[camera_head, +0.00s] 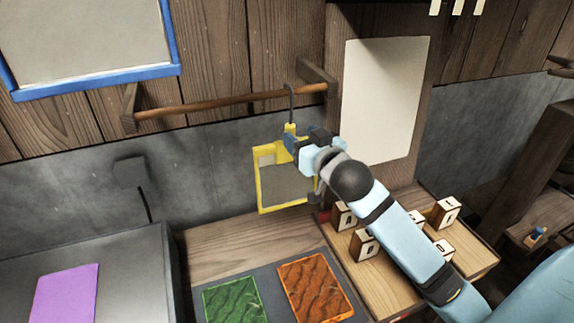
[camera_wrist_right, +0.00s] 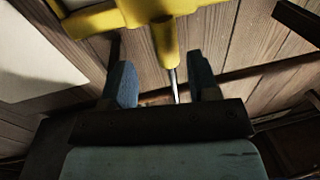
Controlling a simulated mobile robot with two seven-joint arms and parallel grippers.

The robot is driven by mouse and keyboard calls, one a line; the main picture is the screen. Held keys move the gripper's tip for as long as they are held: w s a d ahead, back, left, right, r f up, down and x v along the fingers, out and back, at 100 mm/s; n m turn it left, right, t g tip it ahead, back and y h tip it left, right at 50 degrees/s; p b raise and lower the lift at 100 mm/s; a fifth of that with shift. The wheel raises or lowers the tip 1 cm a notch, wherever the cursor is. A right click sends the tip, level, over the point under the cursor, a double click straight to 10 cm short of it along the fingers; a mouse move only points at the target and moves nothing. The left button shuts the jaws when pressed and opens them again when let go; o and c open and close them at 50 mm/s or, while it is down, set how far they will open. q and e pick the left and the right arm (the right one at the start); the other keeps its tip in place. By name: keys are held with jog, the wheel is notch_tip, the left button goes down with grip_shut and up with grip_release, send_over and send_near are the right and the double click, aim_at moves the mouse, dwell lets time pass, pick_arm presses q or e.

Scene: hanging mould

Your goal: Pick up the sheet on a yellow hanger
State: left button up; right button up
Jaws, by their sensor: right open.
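The yellow hanger (camera_head: 262,192) hangs by its dark hook from the wooden rod, with a greyish sheet (camera_head: 287,188) framed in it. My right gripper (camera_head: 290,142) is at the top of the hanger, near its neck, and covers part of the upper right. In the right wrist view the yellow hanger (camera_wrist_right: 165,42) fills the top. Its neck and thin metal hook stem lie between the two separated fingers of my right gripper (camera_wrist_right: 165,82). The fingers are open, with gaps on both sides of the stem. My left gripper is not in view.
The wooden rod (camera_head: 215,102) is held by brackets on the plank wall. Below lie a green sheet (camera_head: 233,303) and an orange sheet (camera_head: 315,288) on a dark mat. A purple sheet (camera_head: 65,297) lies left. Several lettered blocks (camera_head: 447,212) stand on the right under my arm.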

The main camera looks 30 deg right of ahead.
aim_at(286, 128)
jog(key=w, duration=0.3)
jog(key=w+p, duration=0.1)
jog(key=w, duration=0.2)
jog(key=shift+a+f, duration=0.1)
jog(key=shift+a, duration=0.1)
jog(key=shift+s, duration=0.1)
grip_shut()
